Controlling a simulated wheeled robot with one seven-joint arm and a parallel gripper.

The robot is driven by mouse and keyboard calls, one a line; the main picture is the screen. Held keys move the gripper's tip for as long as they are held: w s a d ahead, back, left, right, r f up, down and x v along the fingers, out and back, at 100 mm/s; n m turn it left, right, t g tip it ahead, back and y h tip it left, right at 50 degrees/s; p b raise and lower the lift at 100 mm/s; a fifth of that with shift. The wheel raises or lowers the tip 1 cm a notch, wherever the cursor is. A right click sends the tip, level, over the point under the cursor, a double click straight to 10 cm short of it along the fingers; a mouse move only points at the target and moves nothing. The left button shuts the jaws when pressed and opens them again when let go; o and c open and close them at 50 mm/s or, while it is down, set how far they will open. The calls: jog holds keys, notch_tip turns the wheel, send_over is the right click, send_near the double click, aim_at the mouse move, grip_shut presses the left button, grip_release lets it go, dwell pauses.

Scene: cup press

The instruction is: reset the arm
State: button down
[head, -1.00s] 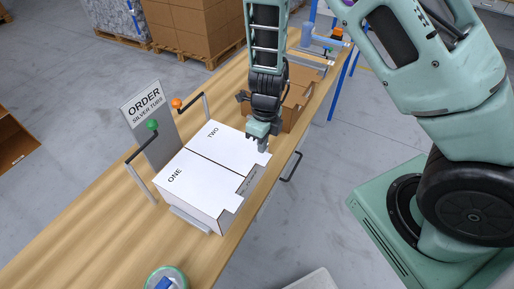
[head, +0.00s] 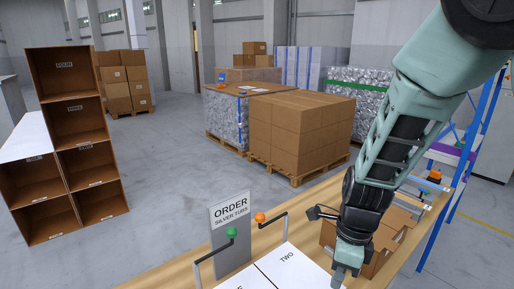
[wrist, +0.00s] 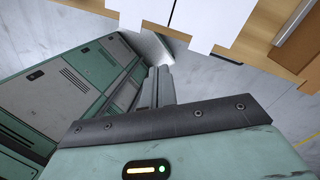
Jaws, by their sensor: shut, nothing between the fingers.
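My gripper (head: 343,277) is shut and empty. It points down by the right edge of the white box top marked TWO (head: 288,262) in the head view; the gap between them is hard to judge. In the wrist view the closed fingers (wrist: 160,86) point up the picture toward the notched white box edge (wrist: 205,25), over the floor beside the table. My arm reaches down from the upper right. The lower part of the box is cut off by the frame.
An ORDER SILVER TUBS sign (head: 231,230) stands behind the box, with a green-knobbed lever (head: 231,232) and an orange-knobbed lever (head: 260,217). A brown shelf (head: 85,165) and stacked cartons (head: 300,135) stand farther back.

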jog(key=s+a+n+b, duration=0.2)
jog(key=s+n+b, duration=0.3)
jog(key=n, duration=1)
jog(key=s+a+n+t+h+b, duration=0.1)
jog(key=s+n+b, duration=0.3)
jog(key=s+n, duration=0.7)
jog(key=shift+s+a+r+n+b, duration=0.3)
jog(key=shift+a+n, duration=0.45)
jog(key=shift+n, duration=1.65)
jog(key=shift+f, duration=0.1)
